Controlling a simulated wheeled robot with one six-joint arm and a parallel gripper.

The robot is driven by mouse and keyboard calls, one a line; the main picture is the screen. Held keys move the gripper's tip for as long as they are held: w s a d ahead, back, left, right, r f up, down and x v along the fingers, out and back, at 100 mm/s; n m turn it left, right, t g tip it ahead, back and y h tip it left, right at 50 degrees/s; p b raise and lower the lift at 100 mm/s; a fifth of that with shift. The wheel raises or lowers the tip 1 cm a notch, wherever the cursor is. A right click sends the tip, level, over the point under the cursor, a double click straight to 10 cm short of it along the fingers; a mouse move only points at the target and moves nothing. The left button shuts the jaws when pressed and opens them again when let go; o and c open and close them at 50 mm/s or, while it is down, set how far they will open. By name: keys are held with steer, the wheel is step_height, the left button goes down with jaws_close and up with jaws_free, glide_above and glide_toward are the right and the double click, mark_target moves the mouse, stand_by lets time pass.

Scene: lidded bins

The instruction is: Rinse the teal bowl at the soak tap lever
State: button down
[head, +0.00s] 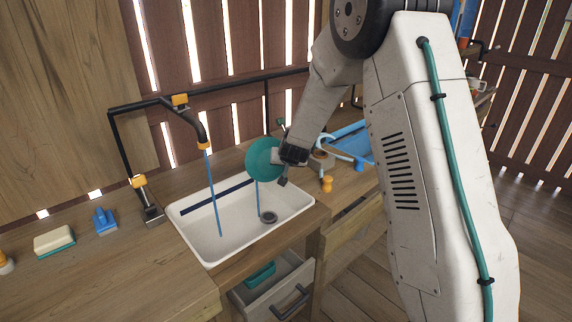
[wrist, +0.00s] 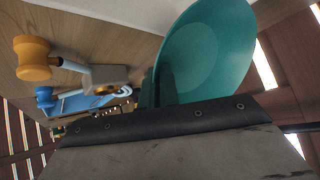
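The teal bowl (head: 262,158) is held tilted on its side above the back right part of the white sink (head: 190,232). My gripper (head: 282,157) is shut on its rim. In the wrist view the bowl (wrist: 212,50) fills the upper middle, with the dark teal fingers at its edge. A blue water stream falls into the basin from the black and orange tap (head: 203,144) on the left. A second thin blue stream shows below the bowl; its source is hidden. An orange-knobbed lever (head: 327,184) stands right of the sink; it also shows in the wrist view (wrist: 32,58). I cannot tell which lever is the soak tap's.
A blue tray (head: 349,137) and a blue knob (head: 358,163) lie right of the sink. A sponge (head: 54,240) and a blue brush (head: 104,221) are on the left counter. An open drawer (head: 268,287) juts out below the sink. A black rail runs behind.

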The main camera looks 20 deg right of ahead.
steer(key=shift+s+a+r+n+t+h, duration=0.4)
steer(key=shift+s+a+r+t+h, duration=0.2)
steer(key=shift+a+r+t+h, duration=0.4)
steer(key=s+a+n+t+h, duration=0.3)
steer(key=s+a+t, duration=0.1)
steer(key=t, duration=0.3)
steer(key=shift+s+a+r+h, duration=0.15)
steer(key=shift+a+r+h, duration=0.05)
steer(key=shift+r+h, duration=0.2)
stand_by(1.5)
steer(key=g, duration=0.1)
steer(key=r+m+g+y, duration=0.1)
steer(key=shift+g, duration=0.3)
